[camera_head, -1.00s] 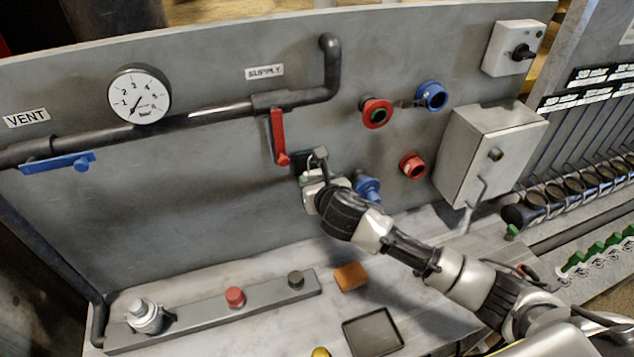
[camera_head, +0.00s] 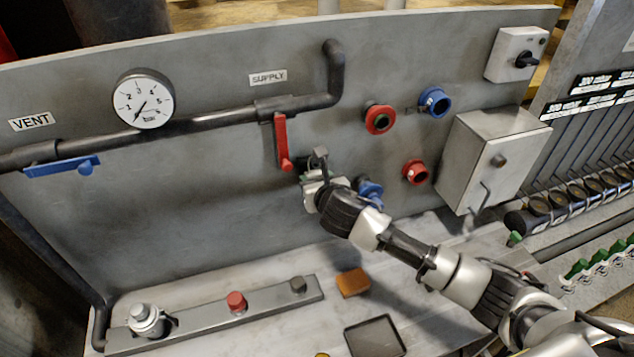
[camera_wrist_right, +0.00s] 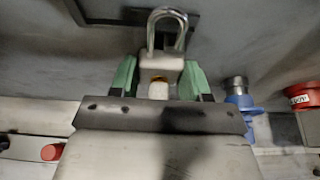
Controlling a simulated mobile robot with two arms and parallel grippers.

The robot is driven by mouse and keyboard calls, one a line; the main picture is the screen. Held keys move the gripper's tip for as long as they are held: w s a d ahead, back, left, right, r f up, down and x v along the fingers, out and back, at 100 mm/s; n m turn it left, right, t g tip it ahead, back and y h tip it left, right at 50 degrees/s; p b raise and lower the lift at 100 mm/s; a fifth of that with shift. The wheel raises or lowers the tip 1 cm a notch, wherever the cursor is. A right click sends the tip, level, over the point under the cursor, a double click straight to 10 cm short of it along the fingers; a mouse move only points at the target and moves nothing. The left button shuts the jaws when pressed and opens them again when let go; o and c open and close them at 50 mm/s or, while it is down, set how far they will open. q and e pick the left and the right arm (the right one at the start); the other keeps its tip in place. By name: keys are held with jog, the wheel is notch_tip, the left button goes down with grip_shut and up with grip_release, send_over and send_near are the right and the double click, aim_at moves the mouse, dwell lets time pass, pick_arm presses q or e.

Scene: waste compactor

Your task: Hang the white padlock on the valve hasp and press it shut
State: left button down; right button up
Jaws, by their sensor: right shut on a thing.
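My right gripper (camera_head: 308,174) is at the grey panel, just below and right of the red supply valve handle (camera_head: 281,143). In the right wrist view its green fingers (camera_wrist_right: 160,82) are shut on the white padlock (camera_wrist_right: 160,65). The padlock's metal shackle stands up past the fingertips, towards a dark plate (camera_wrist_right: 108,14) on the panel. I cannot tell whether that plate is the valve hasp, or whether the shackle touches it. In the head view the gripper mostly hides the padlock and this spot. My left gripper is out of view.
A blue fitting (camera_head: 369,191) sits close right of my right gripper, with a red fitting (camera_head: 415,172) and a grey box (camera_head: 488,160) beyond. Below are a button bar (camera_head: 262,309), an orange block (camera_head: 353,282) and a dark tray (camera_head: 374,337).

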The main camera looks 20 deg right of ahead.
jog(key=shift+w, duration=0.65)
jog(key=shift+s+f, duration=0.1)
jog(key=shift+f, duration=0.1)
dwell(0.5)
jog(key=o, duration=0.9)
jog(key=shift+a, duration=0.15)
jog(key=shift+f, duration=0.1)
jog(key=shift+d+f, duration=0.1)
jog(key=shift+d, duration=0.1)
jog(key=shift+c, duration=0.3)
jog(key=shift+s, duration=0.15)
